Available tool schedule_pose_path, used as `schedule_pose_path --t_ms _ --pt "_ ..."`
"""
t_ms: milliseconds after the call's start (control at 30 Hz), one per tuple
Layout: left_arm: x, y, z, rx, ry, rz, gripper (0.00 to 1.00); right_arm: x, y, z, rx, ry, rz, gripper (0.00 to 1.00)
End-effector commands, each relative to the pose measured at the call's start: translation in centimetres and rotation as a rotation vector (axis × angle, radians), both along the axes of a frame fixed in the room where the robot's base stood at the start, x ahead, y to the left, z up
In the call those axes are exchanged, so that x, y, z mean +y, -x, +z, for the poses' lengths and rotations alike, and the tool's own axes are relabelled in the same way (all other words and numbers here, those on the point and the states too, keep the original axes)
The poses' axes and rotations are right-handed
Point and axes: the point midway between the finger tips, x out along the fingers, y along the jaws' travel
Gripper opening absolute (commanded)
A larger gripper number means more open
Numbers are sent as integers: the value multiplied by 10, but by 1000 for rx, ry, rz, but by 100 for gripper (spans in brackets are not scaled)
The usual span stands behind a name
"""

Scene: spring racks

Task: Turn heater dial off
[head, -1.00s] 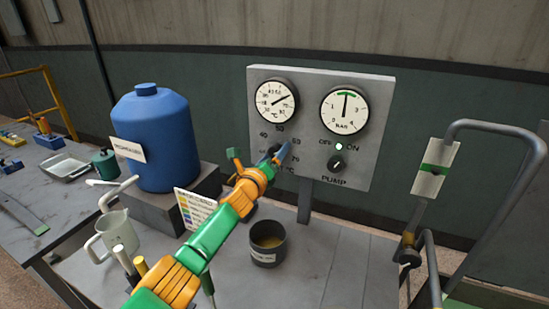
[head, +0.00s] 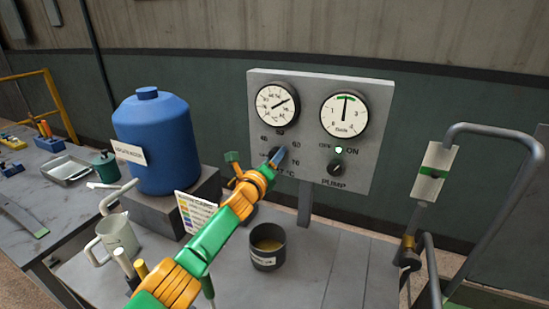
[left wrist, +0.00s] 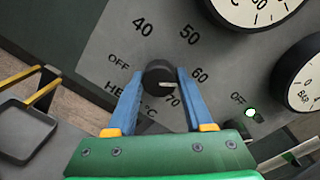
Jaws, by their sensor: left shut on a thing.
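The heater dial (left wrist: 158,78) is a small dark round knob on the grey panel (left wrist: 95,45). In the left wrist view its light pointer mark points right, between the 60 and 70 marks. The OFF mark (left wrist: 118,62) lies on the left side of the dial. My left gripper (left wrist: 157,76) is shut on the dial, with one blue finger on each side. In the head view my left gripper (head: 277,156) is at the lower left of the panel and mostly hides the dial. My right gripper is not in view.
Above the dial is a temperature gauge (head: 277,104); right of it are a bar gauge (head: 344,114) and the pump knob (head: 336,169). A blue tank (head: 155,145) stands left. A grey pipe frame (head: 500,130) rises at right.

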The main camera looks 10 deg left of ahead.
Motion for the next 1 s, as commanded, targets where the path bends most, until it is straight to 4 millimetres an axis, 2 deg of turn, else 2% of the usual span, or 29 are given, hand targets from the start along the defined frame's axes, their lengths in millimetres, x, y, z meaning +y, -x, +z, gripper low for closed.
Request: schedule_pose_path --t_ms 1000 --pt "1 0 1 179 915 2 0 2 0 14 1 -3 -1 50"
